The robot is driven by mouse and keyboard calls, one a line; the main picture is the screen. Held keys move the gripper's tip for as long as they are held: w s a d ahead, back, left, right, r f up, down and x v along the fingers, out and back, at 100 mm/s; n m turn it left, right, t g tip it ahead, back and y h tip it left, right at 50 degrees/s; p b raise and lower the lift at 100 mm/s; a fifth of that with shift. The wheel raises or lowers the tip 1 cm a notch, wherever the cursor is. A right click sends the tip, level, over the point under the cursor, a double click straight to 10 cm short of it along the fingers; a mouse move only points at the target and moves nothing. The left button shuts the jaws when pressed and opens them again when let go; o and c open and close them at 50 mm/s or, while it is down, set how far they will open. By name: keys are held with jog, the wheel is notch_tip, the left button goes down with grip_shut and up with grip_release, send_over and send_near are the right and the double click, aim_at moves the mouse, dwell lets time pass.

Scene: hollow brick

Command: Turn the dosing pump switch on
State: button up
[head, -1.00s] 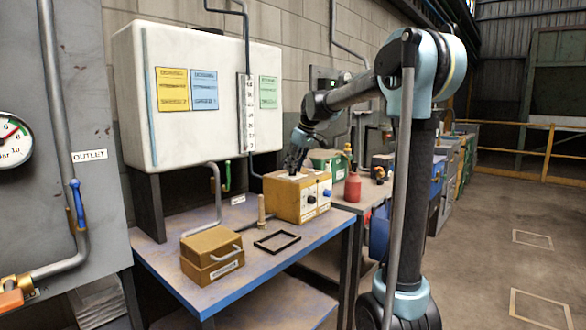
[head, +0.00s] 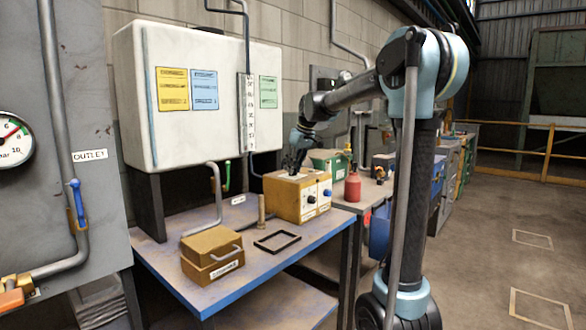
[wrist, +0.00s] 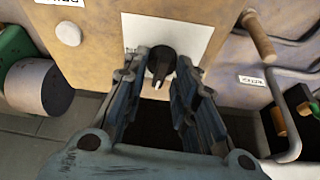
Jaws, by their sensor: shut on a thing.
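The dosing pump (head: 285,203) is a yellow box standing on the blue-edged bench in the head view. Its white front panel carries a black knob and a blue knob. In the wrist view its worn tan top (wrist: 95,35) bears a white plate (wrist: 190,35). A black switch (wrist: 160,60) with a white mark at its lower end stands on this plate. My gripper (head: 292,163) points down at the box top. In the wrist view my gripper (wrist: 163,70) is shut on the black switch, one finger on each side. The fingers partly cover the plate.
On the bench (head: 185,291) are a small yellow box (head: 208,263) with a handle, a black frame (head: 277,241) and an upright wooden peg (head: 262,212). A white tank (head: 205,120) stands behind. A red bottle (head: 353,187) is to the right.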

jog(key=m+t+h, duration=0.1)
jog(key=m, duration=0.3)
jog(key=shift+r, duration=0.1)
jog(key=m+h, duration=0.1)
jog(key=m, duration=0.1)
jog(key=m+h, duration=0.1)
jog(key=m, duration=0.1)
jog(key=shift+a+m+t, duration=0.2)
jog(key=shift+m+t, duration=0.1)
jog(key=shift+m, duration=0.1)
jog(key=m+h, duration=0.1)
jog(key=m, duration=0.2)
jog(key=shift+w+a, duration=0.1)
jog(key=m+h, duration=0.1)
jog(key=m, duration=0.1)
jog(key=m+h, duration=0.1)
jog(key=m, duration=0.1)
jog(key=shift+a+m+g, duration=0.1)
jog(key=shift+m+g, duration=0.2)
jog(key=shift+g, duration=0.1)
jog(key=shift+m, duration=0.3)
jog(key=o, duration=0.7)
jog(key=v, duration=1.1)
jog(key=shift+a+r, duration=0.15)
jog(key=shift+r, duration=0.25)
